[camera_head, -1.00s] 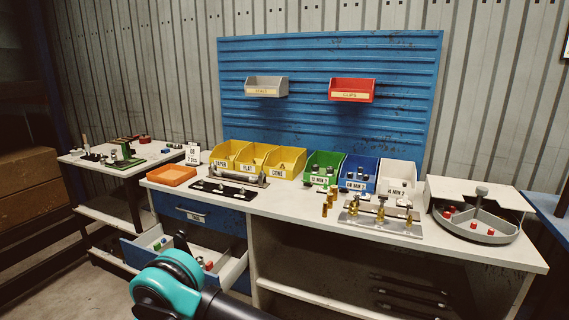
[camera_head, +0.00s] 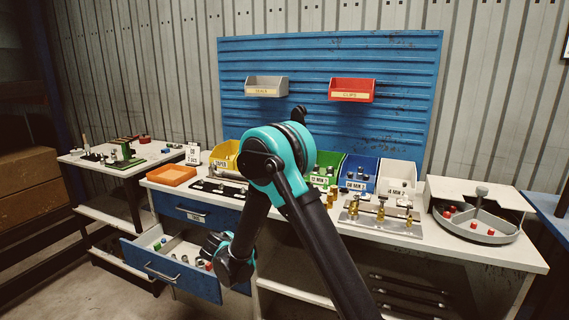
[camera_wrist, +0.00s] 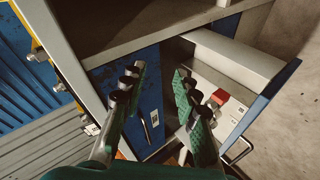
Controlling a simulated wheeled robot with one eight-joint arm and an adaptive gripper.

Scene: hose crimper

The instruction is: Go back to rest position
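My gripper (camera_wrist: 158,82) is open in the wrist view, its two fingers apart with nothing between them. Beyond the fingers are the blue drawer fronts and an open drawer (camera_wrist: 240,102) holding small red pieces (camera_wrist: 221,96). In the head view my arm rises in front of the bench, bends at a teal joint, and comes down to the wrist beside the open drawer (camera_head: 205,284). My fingers cannot be made out there.
The bench (camera_head: 470,252) carries an orange tray (camera_head: 171,175), green (camera_head: 325,166), blue (camera_head: 361,174) and white bins (camera_head: 396,178), a fixture plate (camera_head: 385,224) with brass fittings, and a round divided tray (camera_head: 480,230). The open drawer juts out at lower left. Grey and red bins hang above.

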